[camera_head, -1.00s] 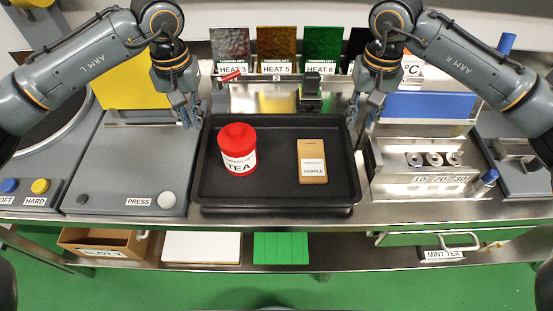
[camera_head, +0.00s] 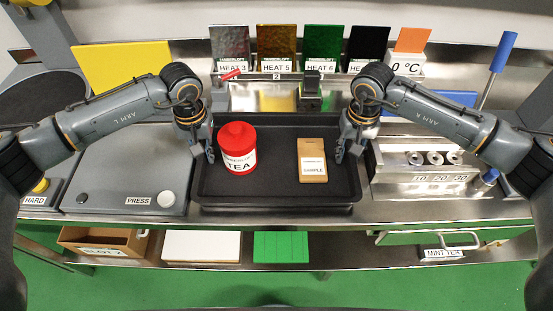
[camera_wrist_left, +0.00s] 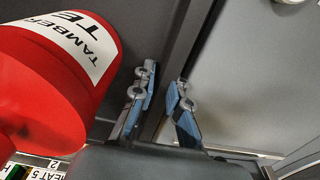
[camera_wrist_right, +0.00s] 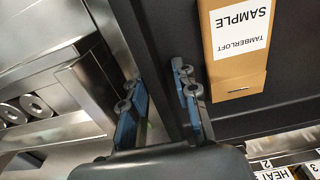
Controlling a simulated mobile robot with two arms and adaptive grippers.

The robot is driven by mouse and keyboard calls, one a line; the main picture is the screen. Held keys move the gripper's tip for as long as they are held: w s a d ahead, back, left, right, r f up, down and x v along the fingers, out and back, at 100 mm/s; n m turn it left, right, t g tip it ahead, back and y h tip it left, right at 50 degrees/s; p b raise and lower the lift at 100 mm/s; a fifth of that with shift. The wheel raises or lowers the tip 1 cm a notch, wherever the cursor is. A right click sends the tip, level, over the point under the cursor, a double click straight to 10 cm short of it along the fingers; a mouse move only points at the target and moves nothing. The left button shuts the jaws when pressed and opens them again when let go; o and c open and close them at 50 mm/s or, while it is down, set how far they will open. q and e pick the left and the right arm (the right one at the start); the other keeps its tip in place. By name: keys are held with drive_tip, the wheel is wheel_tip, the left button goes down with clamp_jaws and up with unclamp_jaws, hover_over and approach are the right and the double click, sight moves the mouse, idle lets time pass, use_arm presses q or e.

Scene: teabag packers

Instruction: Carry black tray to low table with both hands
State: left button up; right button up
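The black tray (camera_head: 280,188) sits flat on the steel counter in the head view. It holds a red tea tin (camera_head: 238,150) on its left and a tan sample packet (camera_head: 312,160) on its right. My left gripper (camera_head: 203,157) is at the tray's left wall, its fingers open on either side of the rim in the left wrist view (camera_wrist_left: 160,95). My right gripper (camera_head: 347,157) is at the tray's right wall, its fingers also apart around the rim in the right wrist view (camera_wrist_right: 157,95). Finger contact with the walls is unclear. The low table is not identifiable.
A grey press unit (camera_head: 125,175) stands left of the tray and a steel weight block (camera_head: 430,165) stands right. A black device (camera_head: 310,95) and several heat panels (camera_head: 324,48) stand behind. A lower shelf with an open box (camera_head: 105,240) runs under the counter.

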use_arm(q)
clamp_jaws()
use_arm(e)
drive_tip(key=c, duration=0.3)
clamp_jaws()
use_arm(q)
drive_tip(key=shift+r, duration=0.15)
use_arm(e)
drive_tip(key=shift+r, duration=0.15)
